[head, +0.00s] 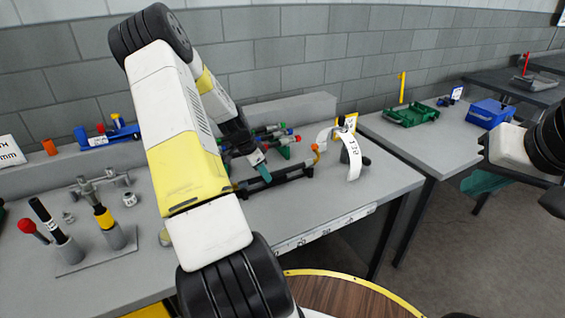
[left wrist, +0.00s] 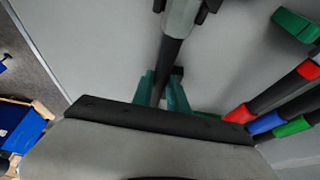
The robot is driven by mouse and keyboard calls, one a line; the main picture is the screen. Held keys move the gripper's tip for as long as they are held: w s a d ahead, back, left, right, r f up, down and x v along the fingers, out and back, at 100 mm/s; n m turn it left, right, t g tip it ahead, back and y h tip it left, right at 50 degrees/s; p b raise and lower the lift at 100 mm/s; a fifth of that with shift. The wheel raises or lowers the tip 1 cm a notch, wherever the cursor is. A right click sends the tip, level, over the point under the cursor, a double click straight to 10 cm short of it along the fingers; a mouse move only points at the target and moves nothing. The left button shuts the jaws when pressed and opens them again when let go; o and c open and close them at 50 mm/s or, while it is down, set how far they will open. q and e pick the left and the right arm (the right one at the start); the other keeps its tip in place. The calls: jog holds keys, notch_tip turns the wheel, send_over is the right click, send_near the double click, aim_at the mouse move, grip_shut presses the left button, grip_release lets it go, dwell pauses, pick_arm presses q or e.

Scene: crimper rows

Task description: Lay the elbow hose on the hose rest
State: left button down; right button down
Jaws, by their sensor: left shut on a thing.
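My left gripper (head: 261,169) is low over the bench by the wall, its teal fingertips pointing down. In the left wrist view, its fingers (left wrist: 162,93) are shut on a black tube with a grey end piece, which looks like the elbow hose (left wrist: 172,55).
Several hoses with red, blue and green bands (left wrist: 262,118) lie close beside the gripper. A white curved label strip (head: 353,157) stands to the right. A stand with upright tools (head: 108,232) is at the left. The bench front right of the rack is clear.

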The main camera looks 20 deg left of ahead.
pick_arm(q)
jog(key=shift+f, duration=0.1)
dwell(0.6)
jog(key=c, duration=1.2)
grip_release()
jog(key=v, duration=0.7)
jog(key=shift+s+r, duration=0.1)
jog(key=shift+r, duration=0.3)
